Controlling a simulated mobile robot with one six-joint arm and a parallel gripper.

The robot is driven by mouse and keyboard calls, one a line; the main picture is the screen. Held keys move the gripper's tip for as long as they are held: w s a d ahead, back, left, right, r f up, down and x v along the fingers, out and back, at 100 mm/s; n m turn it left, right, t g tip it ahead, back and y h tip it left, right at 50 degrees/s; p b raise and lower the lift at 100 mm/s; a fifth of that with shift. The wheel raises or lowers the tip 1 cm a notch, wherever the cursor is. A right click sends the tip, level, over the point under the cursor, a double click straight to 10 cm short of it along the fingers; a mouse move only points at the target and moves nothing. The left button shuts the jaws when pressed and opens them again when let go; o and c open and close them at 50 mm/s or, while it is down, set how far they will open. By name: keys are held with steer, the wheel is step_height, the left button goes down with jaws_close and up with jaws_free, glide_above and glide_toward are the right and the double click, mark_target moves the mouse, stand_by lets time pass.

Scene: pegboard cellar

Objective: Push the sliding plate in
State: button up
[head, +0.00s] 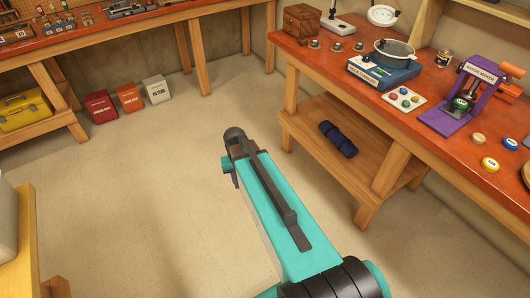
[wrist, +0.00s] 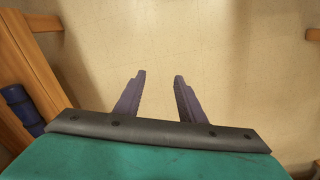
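The purple badge press (head: 468,92) stands on the red-brown workbench at the right of the head view. A dark plate (head: 450,107) with a green round piece (head: 460,104) on it shows at its lower front; how far this plate sticks out is too small to tell. My gripper (wrist: 160,75) is open and empty in the wrist view, its two fingers apart above bare floor. In the head view my arm extends over the floor, left of the workbench and well away from the press; the fingers are hidden there.
Boxes (head: 130,98) stand by the back wall. The middle floor is clear.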

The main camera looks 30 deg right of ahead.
steer(key=s+a+f+n+g, duration=0.2)
steer(key=s+a+f+n, duration=0.1)
steer(key=s+a+f, duration=0.7)
steer(key=s+f+g, duration=0.1)
steer(key=s+f, duration=0.4)
steer(key=s, duration=0.5)
steer(key=s+f+g, duration=0.2)
steer(key=s+f, duration=0.2)
steer(key=s, duration=0.6)
steer(key=shift+s+f+n+g+y, duration=0.15)
steer(key=shift+f+n+g+y, duration=0.15)
steer(key=shift+f, duration=0.1)
steer(key=shift+c, duration=0.6)
